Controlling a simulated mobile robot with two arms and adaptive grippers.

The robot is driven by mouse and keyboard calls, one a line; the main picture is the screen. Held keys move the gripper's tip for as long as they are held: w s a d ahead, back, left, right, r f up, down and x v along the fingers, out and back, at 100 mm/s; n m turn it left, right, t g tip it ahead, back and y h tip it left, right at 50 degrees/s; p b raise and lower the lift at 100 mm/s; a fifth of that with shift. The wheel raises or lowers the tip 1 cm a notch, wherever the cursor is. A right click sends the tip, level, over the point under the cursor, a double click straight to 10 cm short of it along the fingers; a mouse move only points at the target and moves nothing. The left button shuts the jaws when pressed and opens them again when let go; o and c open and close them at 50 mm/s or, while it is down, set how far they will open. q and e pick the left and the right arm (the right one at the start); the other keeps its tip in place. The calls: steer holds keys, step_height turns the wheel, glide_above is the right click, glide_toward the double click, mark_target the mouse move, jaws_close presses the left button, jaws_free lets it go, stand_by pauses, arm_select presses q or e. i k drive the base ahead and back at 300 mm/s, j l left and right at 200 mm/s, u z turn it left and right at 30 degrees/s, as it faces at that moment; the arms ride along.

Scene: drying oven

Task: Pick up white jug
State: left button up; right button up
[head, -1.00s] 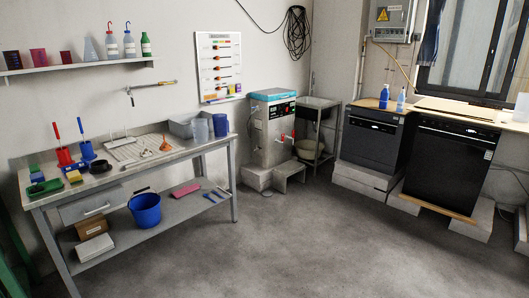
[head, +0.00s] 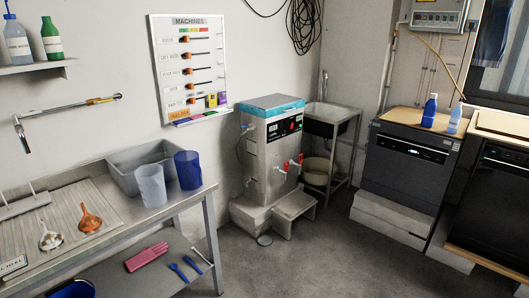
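A whitish, translucent jug (head: 150,186) stands upright near the right end of the metal workbench (head: 128,222). A dark blue jug (head: 188,170) stands just right of it and slightly farther back. A grey basin (head: 127,171) sits behind the whitish jug, against the wall, and is partly hidden by it. Neither of my grippers shows in the head view.
Orange and white funnels (head: 88,219) lie on the ribbed drainer at left. Pink gloves (head: 146,256) lie on the lower shelf. A steel oven-like unit (head: 272,150) stands right of the bench. Grey floor (head: 290,272) is clear in front.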

mark_target(155, 189)
steer(key=i+z, duration=0.1)
steer(key=i, duration=0.35)
steer(key=i+j+z, duration=0.15)
steer(key=i, duration=0.35)
steer(key=i+j+z, duration=0.1)
steer(key=i, duration=0.35)
steer(key=i+j+z, duration=0.15)
steer(key=i, duration=0.3)
steer(key=u, duration=0.85)
